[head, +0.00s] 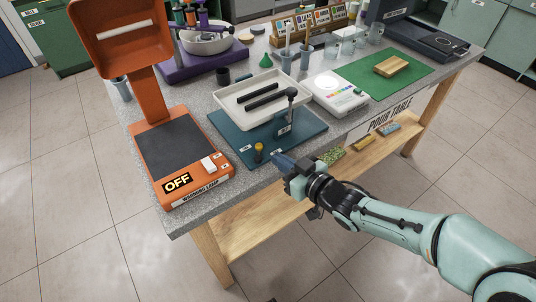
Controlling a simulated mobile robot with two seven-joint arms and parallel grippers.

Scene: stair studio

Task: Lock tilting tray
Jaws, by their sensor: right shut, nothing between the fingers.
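The tilting tray (232,104) is a white shallow tray with two dark bars in it, on a teal base board (228,141). A grey upright lever with a dark round knob (292,92) stands at its right side. My right gripper (277,158) is shut and empty, just right of this peg at the board's front edge. I cannot tell whether it touches the peg or the board. My left gripper is out of view.
An orange warming lamp (183,188) marked OFF stands left of the board. A white device with coloured buttons (340,98) stands right of it, before a green mat (365,90) with a wooden block (391,66). A wooden shelf (255,222) runs below the table's front edge.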

